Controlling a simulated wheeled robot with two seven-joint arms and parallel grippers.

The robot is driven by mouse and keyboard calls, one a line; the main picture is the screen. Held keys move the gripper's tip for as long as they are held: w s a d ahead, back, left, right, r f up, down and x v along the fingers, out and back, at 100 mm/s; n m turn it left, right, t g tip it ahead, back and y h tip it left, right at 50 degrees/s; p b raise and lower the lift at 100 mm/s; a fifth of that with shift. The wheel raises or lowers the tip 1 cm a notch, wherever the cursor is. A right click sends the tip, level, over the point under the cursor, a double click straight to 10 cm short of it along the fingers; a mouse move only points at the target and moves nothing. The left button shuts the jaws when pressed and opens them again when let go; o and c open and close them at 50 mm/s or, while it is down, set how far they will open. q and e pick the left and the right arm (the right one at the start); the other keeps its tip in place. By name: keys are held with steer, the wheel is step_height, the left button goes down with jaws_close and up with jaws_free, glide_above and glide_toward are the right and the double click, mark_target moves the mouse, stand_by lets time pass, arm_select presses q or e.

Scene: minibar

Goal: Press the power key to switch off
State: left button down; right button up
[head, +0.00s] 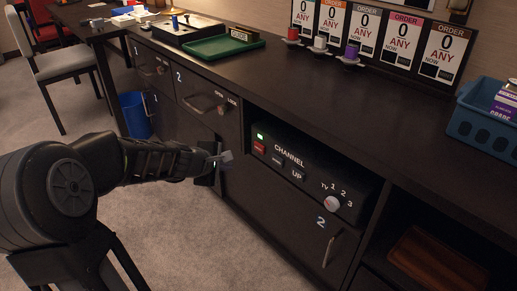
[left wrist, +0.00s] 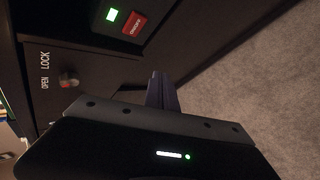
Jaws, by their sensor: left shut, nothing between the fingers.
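The red power key (head: 259,148) is on the left end of the black channel box (head: 312,168) in the open cabinet slot. A green light (head: 260,136) glows just above it. In the left wrist view the red key (left wrist: 134,23) carries an on/off label, and the green light (left wrist: 112,14) is lit beside it. My left gripper (head: 226,157) is shut and empty, a short way left of the key and apart from it. Its fingers (left wrist: 160,82) point toward the cabinet front. My right gripper is not in view.
A drawer with a handle (head: 205,104) and an open/lock knob (left wrist: 68,80) is left of the box. The box also has channel keys (head: 297,176) and a round TV knob (head: 332,203). A lower door handle (head: 333,248) sticks out. Carpet floor is clear in front.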

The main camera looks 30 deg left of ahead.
mark_target(259, 148)
arm_select(q)
steer(key=w+d+p, duration=0.2)
steer(key=w+p, duration=0.1)
steer(key=w, duration=0.5)
steer(key=shift+d, duration=0.25)
steer(key=shift+w+p, duration=0.15)
steer(key=shift+p, duration=0.15)
stand_by(1.6)
steer(key=shift+w+d, duration=0.1)
steer(key=shift+w, duration=0.2)
steer(key=shift+w+d+p, duration=0.15)
steer(key=shift+w+p, duration=0.15)
steer(key=shift+w, duration=0.05)
stand_by(0.6)
steer(key=shift+s+a+b, duration=0.25)
steer(key=shift+s+b, duration=0.2)
steer(key=shift+s, duration=0.3)
